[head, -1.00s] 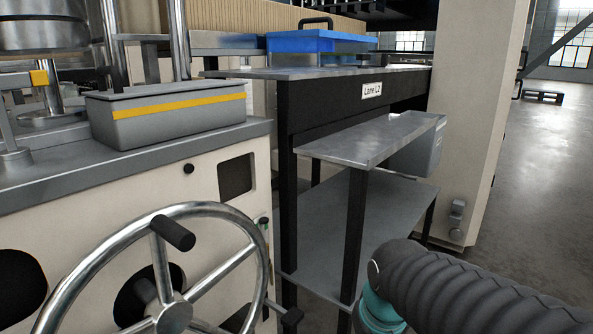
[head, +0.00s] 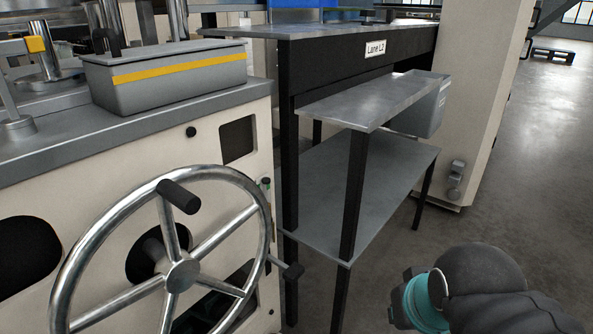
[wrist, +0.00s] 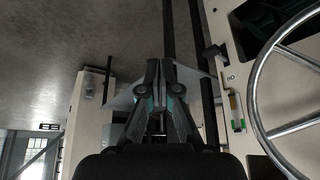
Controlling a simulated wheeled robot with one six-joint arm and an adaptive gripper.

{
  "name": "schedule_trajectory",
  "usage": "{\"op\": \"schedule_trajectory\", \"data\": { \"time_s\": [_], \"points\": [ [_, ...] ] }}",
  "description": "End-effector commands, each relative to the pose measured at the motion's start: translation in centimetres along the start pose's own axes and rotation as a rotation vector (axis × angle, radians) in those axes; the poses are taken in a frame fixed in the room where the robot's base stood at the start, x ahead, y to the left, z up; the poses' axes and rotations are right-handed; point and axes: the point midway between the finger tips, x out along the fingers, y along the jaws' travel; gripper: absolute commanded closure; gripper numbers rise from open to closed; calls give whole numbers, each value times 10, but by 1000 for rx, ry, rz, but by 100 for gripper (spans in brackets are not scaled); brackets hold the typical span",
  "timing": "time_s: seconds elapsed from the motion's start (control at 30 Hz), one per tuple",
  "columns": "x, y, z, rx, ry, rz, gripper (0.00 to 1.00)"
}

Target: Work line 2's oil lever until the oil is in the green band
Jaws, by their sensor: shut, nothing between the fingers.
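A short lever with a black grip (head: 293,271) sticks out from the right end of the cream machine, beside the large handwheel. What looks like the same black grip (wrist: 212,52) shows in the wrist view, beside the machine's edge. A slim gauge (wrist: 237,112) with amber and green parts is on the machine face there; its oil level is too small to read. My gripper (wrist: 161,66) is shut and empty, apart from the lever and gauge. In the head view only my wrist and arm show at lower right; the fingers are hidden.
The spoked handwheel (head: 180,275) stands out in front of the machine (head: 225,190). A dark-legged table labelled Lane L2 (head: 376,48), with a low side shelf (head: 375,100), stands right of it. Open floor (head: 510,190) lies further right.

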Motion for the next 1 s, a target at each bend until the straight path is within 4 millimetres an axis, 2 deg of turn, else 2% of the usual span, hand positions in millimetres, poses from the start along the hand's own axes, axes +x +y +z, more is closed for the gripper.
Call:
{"op": "schedule_trajectory", "data": {
  "time_s": [0.17,0.37,0.73,1.0],
  "points": [
    [5,-4,1,-16,-14,-8,100],
    [30,-15,0,-54,-106,-26,100],
    [71,-47,-51,-171,-236,-59,100],
    [104,-77,-94,-415,-312,-104,100]
  ]
}}
